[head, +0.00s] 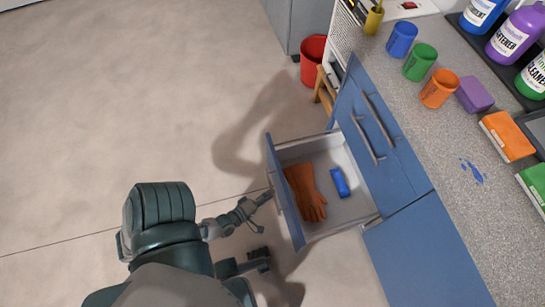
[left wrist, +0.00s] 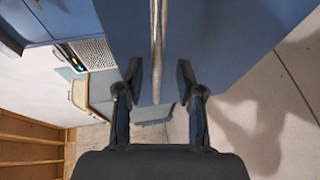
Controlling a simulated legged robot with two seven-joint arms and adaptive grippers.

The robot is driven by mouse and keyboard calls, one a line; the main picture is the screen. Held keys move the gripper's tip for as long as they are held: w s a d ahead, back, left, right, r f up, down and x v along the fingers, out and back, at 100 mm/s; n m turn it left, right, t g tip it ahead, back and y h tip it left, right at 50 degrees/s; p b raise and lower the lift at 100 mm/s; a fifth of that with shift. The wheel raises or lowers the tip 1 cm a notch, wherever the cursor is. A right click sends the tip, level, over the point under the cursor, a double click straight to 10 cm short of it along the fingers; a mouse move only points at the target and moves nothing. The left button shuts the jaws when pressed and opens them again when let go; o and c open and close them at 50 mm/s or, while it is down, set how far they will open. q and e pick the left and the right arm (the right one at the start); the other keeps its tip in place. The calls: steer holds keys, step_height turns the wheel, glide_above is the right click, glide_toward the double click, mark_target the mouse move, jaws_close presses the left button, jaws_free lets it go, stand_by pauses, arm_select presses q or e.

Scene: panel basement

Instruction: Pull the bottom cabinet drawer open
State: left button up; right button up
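The bottom drawer (head: 284,198) of the blue cabinet is pulled well out, and its inside shows. An orange glove (head: 305,192) and a small blue object (head: 340,183) lie in it. My left gripper (head: 263,213) is just outside the drawer front, with its fingers apart. In the left wrist view, my left gripper (left wrist: 158,78) has its fingers on either side of the vertical-looking metal handle (left wrist: 157,40), with gaps to it; the blue drawer front (left wrist: 205,40) is behind.
Above the drawer, two other handles (head: 375,115) are on shut blue fronts. The counter (head: 440,130) holds cups, sponges and bottles. A red bin (head: 313,58) and a wooden stool (head: 325,92) stand beyond the cabinet. The floor (head: 130,100) at left is clear.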

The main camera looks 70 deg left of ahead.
arm_select(q)
steer(key=v, duration=0.9)
steer(key=shift+s+d, duration=0.15)
steer(key=shift+s, duration=0.1)
steer(key=shift+f, duration=0.1)
